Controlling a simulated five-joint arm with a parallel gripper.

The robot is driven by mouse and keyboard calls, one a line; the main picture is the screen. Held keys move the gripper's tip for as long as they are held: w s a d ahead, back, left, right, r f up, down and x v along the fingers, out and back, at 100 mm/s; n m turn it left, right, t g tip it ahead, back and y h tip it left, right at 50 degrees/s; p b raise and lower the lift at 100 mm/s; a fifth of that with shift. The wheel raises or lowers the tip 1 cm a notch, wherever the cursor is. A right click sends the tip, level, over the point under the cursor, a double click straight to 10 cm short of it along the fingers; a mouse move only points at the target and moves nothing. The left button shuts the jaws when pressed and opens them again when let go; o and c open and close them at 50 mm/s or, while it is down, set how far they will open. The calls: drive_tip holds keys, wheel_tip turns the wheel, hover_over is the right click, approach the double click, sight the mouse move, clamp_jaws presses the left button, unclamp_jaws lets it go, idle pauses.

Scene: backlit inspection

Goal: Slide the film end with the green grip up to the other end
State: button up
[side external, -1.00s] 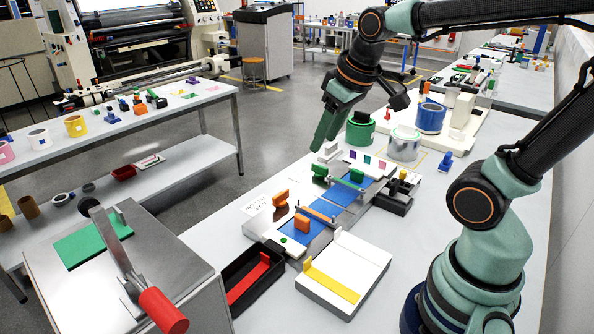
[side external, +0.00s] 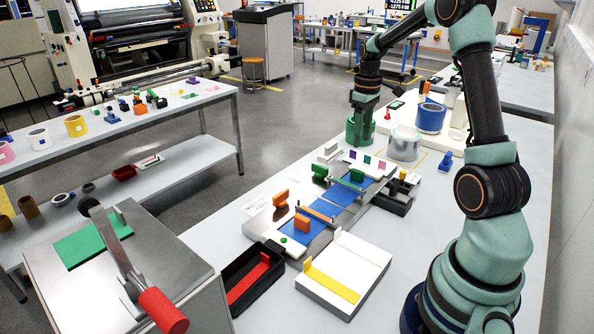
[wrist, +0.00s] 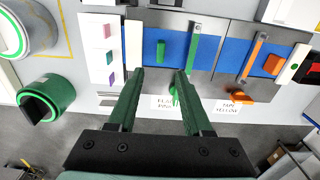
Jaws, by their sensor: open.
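The blue film lies in two ends on a grey bed. The green-grip end (wrist: 175,64) shows in the wrist view, with its upright green grip (wrist: 161,50) on top and a green bar (wrist: 192,48) across it. The other end (wrist: 292,55) carries an orange grip (wrist: 272,64), with an orange bar (wrist: 252,58) beside it. In the side view these are the green grip (side external: 356,175) and orange grip (side external: 302,223). My gripper (wrist: 160,72) is open and empty; its fingertips appear just short of the green grip, one each side. My gripper (side external: 359,138) also shows above the bench.
Another green piece (wrist: 174,95) and an orange piece (wrist: 236,95) stand along the bed's edge. A black tray (side external: 250,277) and a white block (side external: 350,265) lie at the near end.

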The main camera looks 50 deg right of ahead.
sight(357, 171)
wheel_tip(357, 171, down, 12)
drive_tip(key=shift+r, duration=0.15)
idle(0.3)
drive_tip(key=shift+a, duration=0.1)
clamp_jaws()
